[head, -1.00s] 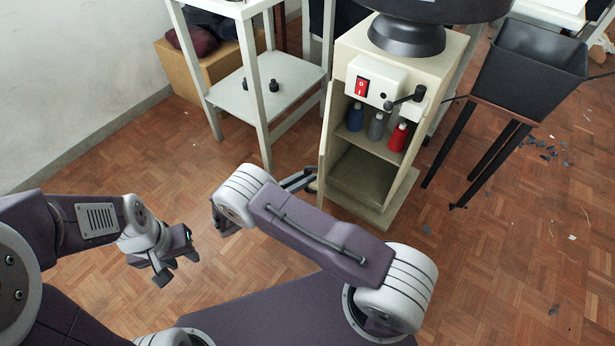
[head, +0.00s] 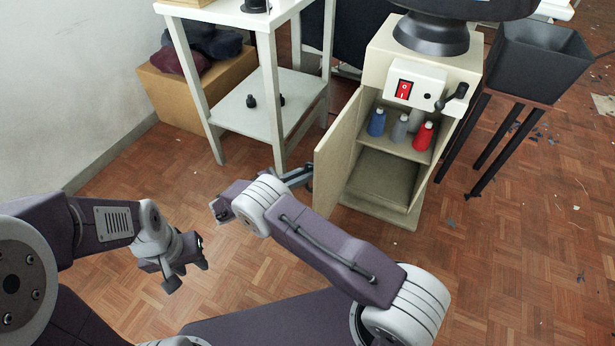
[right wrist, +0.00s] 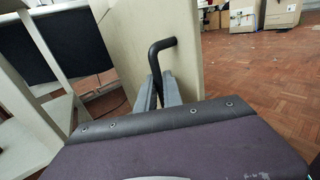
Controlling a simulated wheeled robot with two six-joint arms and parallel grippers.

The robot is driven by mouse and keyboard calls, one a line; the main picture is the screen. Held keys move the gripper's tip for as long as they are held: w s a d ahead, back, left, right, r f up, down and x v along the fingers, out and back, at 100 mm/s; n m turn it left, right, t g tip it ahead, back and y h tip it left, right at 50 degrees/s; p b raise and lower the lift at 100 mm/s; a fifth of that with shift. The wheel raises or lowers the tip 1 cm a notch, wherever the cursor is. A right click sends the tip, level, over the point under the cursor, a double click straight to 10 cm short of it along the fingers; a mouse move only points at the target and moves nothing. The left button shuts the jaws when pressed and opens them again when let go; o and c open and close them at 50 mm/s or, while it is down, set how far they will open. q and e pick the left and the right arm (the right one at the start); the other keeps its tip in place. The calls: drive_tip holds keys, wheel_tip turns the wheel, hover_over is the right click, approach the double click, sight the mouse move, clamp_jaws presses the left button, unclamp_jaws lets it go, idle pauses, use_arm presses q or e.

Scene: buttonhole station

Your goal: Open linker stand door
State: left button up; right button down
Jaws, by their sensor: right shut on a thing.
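The linker stand (head: 388,215) is a cream cabinet with an open front. Its door (head: 336,152) hangs on the left side, swung outward and standing well open. My right gripper (head: 304,178) is at the outer face of the door. In the right wrist view, the door (right wrist: 135,45) bears a black bent handle (right wrist: 163,44), and my right gripper's fingers (right wrist: 162,92) are shut on it. In the head view the arm partly hides this grip. My left gripper (head: 188,274) is open and empty above the floor at the left, apart from the stand.
Blue, grey and red thread spools (head: 399,132) stand on the stand's inner shelf. A white shelf table (head: 240,105) stands close to the door's left. A black bin (head: 540,60) on dark legs is to the right.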

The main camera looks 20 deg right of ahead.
drive_tip(key=shift+w, duration=0.1)
drive_tip(key=c, duration=1.8)
unclamp_jaws()
drive_tip(key=shift+d, duration=0.1)
drive_tip(key=shift+o, duration=0.2)
drive_tip(key=v, duration=0.9)
